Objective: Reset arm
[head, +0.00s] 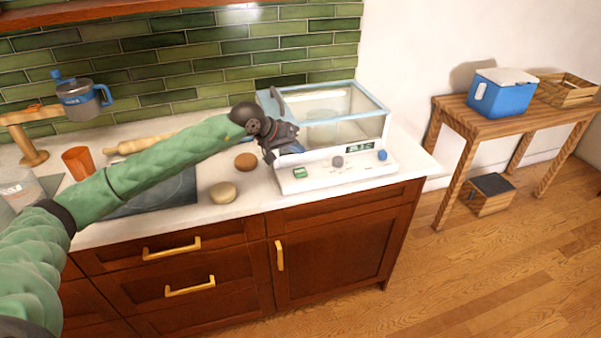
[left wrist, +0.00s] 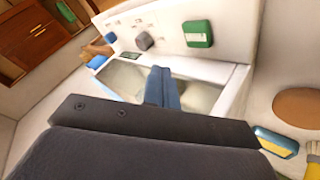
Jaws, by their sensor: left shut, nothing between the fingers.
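My left arm comes in from the left in the head view and reaches across the counter. Its gripper (head: 288,149) is beside the front left of the white glass-walled appliance (head: 345,166), over the counter. In the left wrist view, the blue fingers (left wrist: 162,88) are together with nothing between them. They overlap the appliance's glass box in that picture; I cannot tell whether they touch it. The appliance's green button (left wrist: 197,33) and grey knob (left wrist: 144,41) show beyond them. My right gripper is in neither view.
A brown round item (head: 246,161) and a pale round item (head: 223,192) lie on the counter near the gripper. A rolling pin (head: 138,143), an orange cup (head: 78,163) and a dark cooktop (head: 170,193) are further left. A wooden table (head: 486,122) with a blue cooler (head: 499,97) stands right.

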